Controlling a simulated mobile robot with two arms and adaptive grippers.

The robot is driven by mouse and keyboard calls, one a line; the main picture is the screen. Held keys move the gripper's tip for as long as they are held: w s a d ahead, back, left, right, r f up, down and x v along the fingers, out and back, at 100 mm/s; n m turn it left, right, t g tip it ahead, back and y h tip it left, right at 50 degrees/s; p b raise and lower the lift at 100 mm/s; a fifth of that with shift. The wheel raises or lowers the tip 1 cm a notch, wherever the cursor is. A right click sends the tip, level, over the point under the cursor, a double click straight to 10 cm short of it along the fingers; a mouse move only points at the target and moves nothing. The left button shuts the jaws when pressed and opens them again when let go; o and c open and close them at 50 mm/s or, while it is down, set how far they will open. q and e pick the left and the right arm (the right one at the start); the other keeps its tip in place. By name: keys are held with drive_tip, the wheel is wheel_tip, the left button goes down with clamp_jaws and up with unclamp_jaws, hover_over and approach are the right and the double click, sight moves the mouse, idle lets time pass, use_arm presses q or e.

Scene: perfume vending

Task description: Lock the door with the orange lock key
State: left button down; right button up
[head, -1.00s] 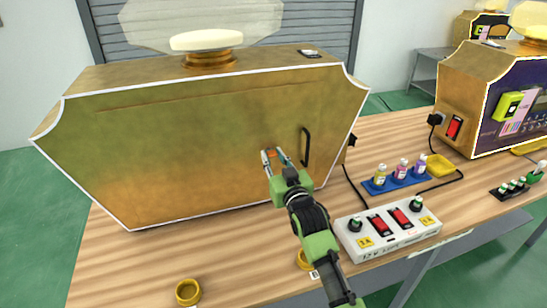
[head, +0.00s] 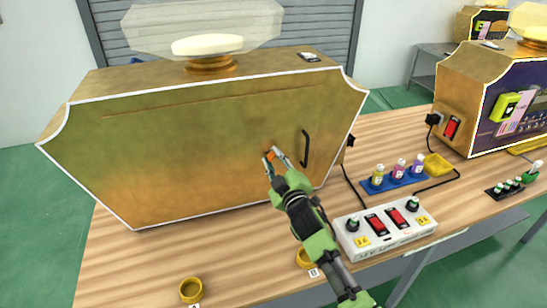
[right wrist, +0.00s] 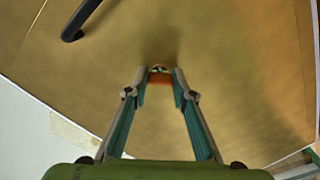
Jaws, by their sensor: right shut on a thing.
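The orange lock key (head: 272,152) is at the front face of the large gold machine, left of its black handle. It also shows in the right wrist view (right wrist: 160,78), between the fingertips and against the gold panel. My right gripper (head: 274,160) is shut on the key; its fingers come in from below. How deep the key sits in the lock is hidden. The door (head: 200,150) is the gold front panel with a white edge, and it looks closed. The black handle (head: 305,148) also shows in the right wrist view (right wrist: 78,22). My left gripper is not in view.
A white power strip (head: 385,228) with red switches stands right of my arm. A blue tray (head: 394,184) of small bottles and a yellow dish (head: 438,166) lie behind it. A second machine (head: 470,90) stands at right. A gold ring (head: 190,290) lies at the front edge.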

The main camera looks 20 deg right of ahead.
drive_tip(key=n, duration=0.4)
drive_tip(key=shift+n+p, duration=0.3)
drive_tip(key=shift+n, duration=1.9)
drive_tip(key=o, duration=1.1)
drive_tip(key=s, duration=1.2)
drive_tip(key=shift+d, duration=0.2)
